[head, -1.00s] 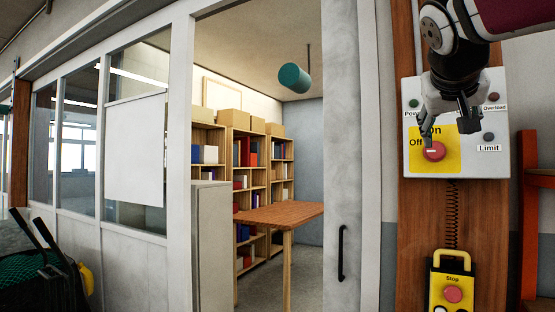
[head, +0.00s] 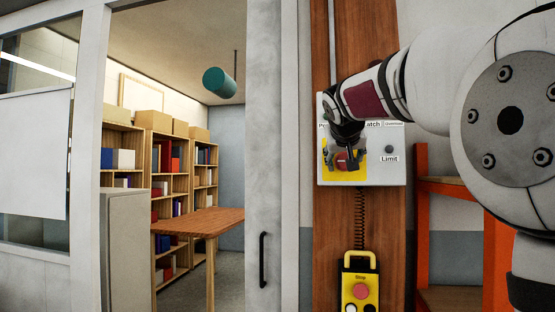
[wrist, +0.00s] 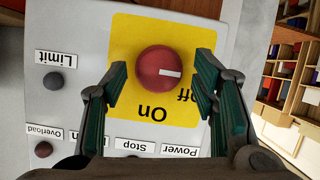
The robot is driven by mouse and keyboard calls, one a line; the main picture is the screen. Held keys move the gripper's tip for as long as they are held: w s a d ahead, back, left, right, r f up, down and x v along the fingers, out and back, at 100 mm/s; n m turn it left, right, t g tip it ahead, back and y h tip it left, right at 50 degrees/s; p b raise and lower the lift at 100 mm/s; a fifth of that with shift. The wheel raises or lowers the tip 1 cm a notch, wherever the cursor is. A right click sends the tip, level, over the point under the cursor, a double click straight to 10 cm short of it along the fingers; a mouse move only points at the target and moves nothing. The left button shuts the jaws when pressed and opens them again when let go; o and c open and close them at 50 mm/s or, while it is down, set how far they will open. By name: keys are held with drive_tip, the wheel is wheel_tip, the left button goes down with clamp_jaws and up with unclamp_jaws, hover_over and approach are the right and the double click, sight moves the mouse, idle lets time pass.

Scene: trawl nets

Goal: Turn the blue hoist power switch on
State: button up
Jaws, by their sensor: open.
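A red round knob (wrist: 165,70) with a white mark sits on a yellow plate (wrist: 128,35) on a light grey control box (head: 395,168). No blue switch shows. In the wrist view the plate reads upside down, with "On" below the knob and "Off" to its right. The white mark points right, toward the "Off" side. My gripper (wrist: 161,68) is open, with one finger on each side of the knob. Gaps show between the fingers and the knob. In the head view the gripper (head: 343,155) covers much of the plate, and the knob (head: 343,162) is partly hidden.
A yellow pendant (head: 371,288) with a red Stop button hangs below the box on a coiled cord. An orange rack (head: 422,210) stands to the right. A doorway at left shows a wooden table (head: 198,222) and shelves (head: 160,150). Indicator lamps sit on the box.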

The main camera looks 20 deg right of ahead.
drive_tip(key=shift+w+d+f, duration=0.2)
drive_tip(key=shift+w+d, duration=0.1)
drive_tip(key=shift+w, duration=0.1)
drive_tip(key=c, duration=1.2)
drive_tip(key=shift+o, duration=0.2)
